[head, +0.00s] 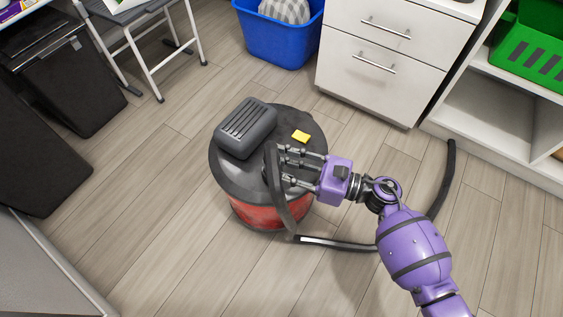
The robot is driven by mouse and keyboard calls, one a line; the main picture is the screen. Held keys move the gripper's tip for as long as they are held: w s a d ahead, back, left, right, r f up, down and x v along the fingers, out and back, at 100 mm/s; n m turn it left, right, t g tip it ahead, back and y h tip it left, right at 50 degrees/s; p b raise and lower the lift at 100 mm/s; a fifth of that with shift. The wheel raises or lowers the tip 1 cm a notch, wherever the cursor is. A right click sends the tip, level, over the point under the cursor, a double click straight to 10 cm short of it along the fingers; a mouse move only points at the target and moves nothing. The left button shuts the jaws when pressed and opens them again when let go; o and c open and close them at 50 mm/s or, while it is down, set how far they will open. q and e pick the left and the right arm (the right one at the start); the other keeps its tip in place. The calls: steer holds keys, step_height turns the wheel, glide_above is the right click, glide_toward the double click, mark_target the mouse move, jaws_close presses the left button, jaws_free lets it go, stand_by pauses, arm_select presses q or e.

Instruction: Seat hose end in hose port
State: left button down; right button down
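A black hose (281,204) rises in a curve from the floor in front of the vacuum, which has a red drum (256,217) and a dark lid (226,168). My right gripper (277,166), on the purple arm from the lower right, has its fingers at the upper part of the hose, close to the hose end (270,150). It appears shut on it and holds it up in front of the lid. The hose port cannot be made out. Whether the hose end touches the lid is unclear. My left gripper is not in view.
The hose runs along the floor behind my arm to its far part (449,165) by the white shelf (497,120). A grey motor housing (246,128) and a yellow piece (301,136) are on the lid. A drawer cabinet (372,72) stands behind.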

steer(key=c, duration=1.3)
jaws_free()
steer(key=shift+f, duration=0.1)
steer(key=shift+o, duration=0.2)
steer(key=v, duration=1.2)
steer(key=shift+m, duration=0.3)
